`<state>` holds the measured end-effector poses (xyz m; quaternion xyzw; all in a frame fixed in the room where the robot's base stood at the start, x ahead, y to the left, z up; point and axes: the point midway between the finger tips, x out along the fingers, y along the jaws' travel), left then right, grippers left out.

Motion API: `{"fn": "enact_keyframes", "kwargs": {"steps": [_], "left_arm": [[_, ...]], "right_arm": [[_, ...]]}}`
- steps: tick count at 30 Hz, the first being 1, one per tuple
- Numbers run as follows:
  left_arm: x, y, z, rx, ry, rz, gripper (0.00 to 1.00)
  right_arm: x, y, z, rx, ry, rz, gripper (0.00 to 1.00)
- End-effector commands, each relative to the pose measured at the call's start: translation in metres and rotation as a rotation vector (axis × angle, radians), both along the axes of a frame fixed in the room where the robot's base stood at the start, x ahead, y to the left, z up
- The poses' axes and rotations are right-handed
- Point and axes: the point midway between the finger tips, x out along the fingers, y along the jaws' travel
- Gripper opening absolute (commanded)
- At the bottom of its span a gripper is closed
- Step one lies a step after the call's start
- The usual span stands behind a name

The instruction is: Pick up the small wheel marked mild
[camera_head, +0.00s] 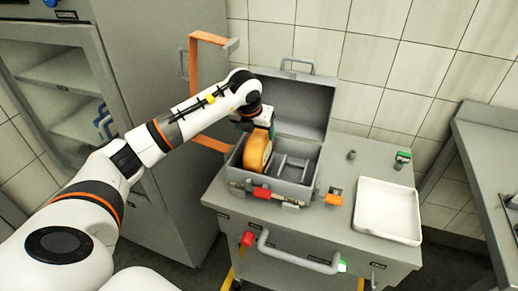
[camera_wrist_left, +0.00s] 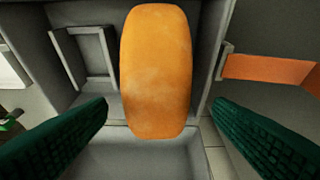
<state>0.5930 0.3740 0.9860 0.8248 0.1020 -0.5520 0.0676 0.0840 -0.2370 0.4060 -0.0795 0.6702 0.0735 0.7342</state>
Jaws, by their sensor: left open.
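An orange cheese wheel (camera_head: 257,152) stands on edge in the left part of an open grey case (camera_head: 307,190) on the cart. No marking can be read on it. In the left wrist view the wheel (camera_wrist_left: 157,65) shows its rim edge-on. My left gripper (camera_head: 262,130) is above the wheel, its jaws partly hidden in the head view. In the left wrist view my left gripper (camera_wrist_left: 161,108) is open, with one green finger on each side of the wheel's lower end in the picture, and gaps to both. My right gripper is not in view.
The case's lid stands open at the back. An empty slotted rack (camera_head: 291,167) is right of the wheel. A white tray (camera_head: 388,211) lies on the cart's right side. An orange frame (camera_head: 194,70) rises behind my left arm. A grey cabinet (camera_head: 165,60) stands at left.

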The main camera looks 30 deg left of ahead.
Motion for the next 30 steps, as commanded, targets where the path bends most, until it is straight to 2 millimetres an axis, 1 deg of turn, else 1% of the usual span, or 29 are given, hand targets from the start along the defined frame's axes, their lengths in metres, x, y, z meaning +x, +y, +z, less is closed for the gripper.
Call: {"fn": "enact_keyframes", "kwargs": {"steps": [4,8,9,12,15,20,21,23,30], "left_arm": [[0.004,-0.001,-0.010,-0.001,0.003,-0.001,0.75],[0.012,-0.001,-0.029,-0.002,0.004,-0.002,0.75],[0.014,0.000,-0.035,-0.002,0.004,0.000,0.75],[0.018,0.001,-0.046,-0.002,0.002,-0.002,0.75],[0.020,0.002,-0.050,-0.001,0.000,-0.002,0.75],[0.020,0.002,-0.051,-0.001,-0.001,-0.003,0.75],[0.020,0.002,-0.051,-0.001,-0.001,-0.003,0.74],[0.020,0.002,-0.051,-0.001,-0.001,-0.003,0.64],[0.020,0.002,-0.050,-0.001,-0.001,-0.003,0.25]], "right_arm": [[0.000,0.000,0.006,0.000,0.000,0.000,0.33],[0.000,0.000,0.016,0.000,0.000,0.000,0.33],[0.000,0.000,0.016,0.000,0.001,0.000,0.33],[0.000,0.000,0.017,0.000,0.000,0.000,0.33],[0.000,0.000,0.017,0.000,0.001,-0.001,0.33],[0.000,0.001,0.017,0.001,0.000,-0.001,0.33],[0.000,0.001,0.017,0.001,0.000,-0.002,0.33],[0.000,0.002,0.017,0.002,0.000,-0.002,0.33],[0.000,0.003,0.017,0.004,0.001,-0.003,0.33]]}}
